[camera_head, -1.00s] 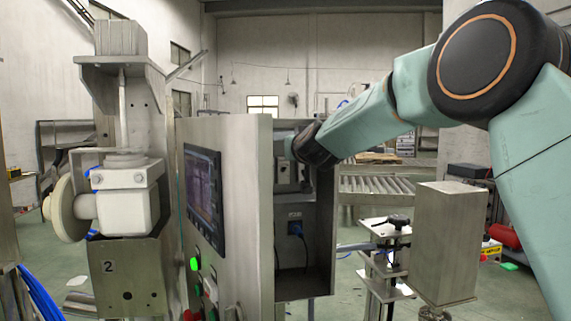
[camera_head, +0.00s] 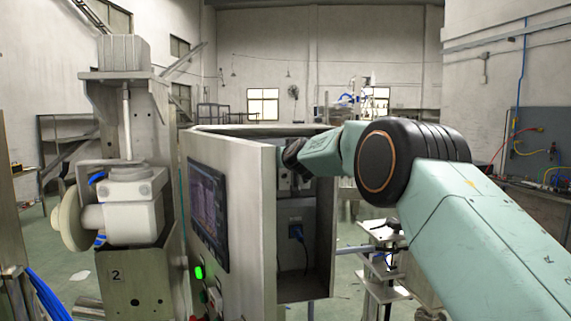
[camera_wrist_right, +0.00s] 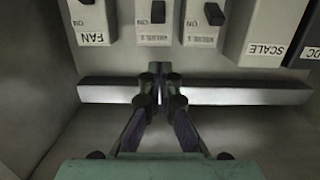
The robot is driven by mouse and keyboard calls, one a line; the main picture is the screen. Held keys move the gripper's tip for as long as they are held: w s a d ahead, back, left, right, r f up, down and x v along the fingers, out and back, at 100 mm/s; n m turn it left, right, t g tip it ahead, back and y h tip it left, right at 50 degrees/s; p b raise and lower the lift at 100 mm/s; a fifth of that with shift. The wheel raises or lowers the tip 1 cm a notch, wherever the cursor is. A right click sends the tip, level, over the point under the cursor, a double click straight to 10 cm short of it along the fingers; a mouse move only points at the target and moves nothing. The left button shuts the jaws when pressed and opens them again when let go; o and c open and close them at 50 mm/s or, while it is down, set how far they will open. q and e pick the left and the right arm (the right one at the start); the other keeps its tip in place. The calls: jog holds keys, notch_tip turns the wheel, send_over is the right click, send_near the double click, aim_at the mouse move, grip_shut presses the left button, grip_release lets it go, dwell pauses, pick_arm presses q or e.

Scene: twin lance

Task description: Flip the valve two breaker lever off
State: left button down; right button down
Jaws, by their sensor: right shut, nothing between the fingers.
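In the right wrist view a row of grey breakers runs along the top edge. Two narrow middle breakers have dark levers, a left one (camera_wrist_right: 158,12) and a right one (camera_wrist_right: 213,14). Their small labels are blurred; one of them appears to be valve two. My right gripper (camera_wrist_right: 158,72) is shut and empty just below the left middle breaker, in front of a metal rail, apart from the levers. In the head view my right arm reaches into the open cabinet (camera_head: 262,215), where its fingers are hidden. My left gripper is out of view.
A FAN breaker (camera_wrist_right: 94,22) sits to the left and a SCALE breaker (camera_wrist_right: 265,30) to the right. The metal rail (camera_wrist_right: 235,92) crosses below. The cabinet door carries a screen (camera_head: 208,215). A valve unit (camera_head: 130,208) over a plate marked 2 stands left.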

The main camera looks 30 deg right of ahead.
aim_at(284, 176)
jog(key=f+b, duration=0.1)
jog(key=s+f+b, duration=0.1)
jog(key=f+b, duration=0.1)
jog(key=b, duration=0.1)
jog(key=shift+s+a+f, duration=0.15)
jog(key=shift+s+f, duration=0.15)
jog(key=shift+f, duration=0.1)
jog(key=shift+w, duration=0.15)
jog(key=shift+f, duration=0.1)
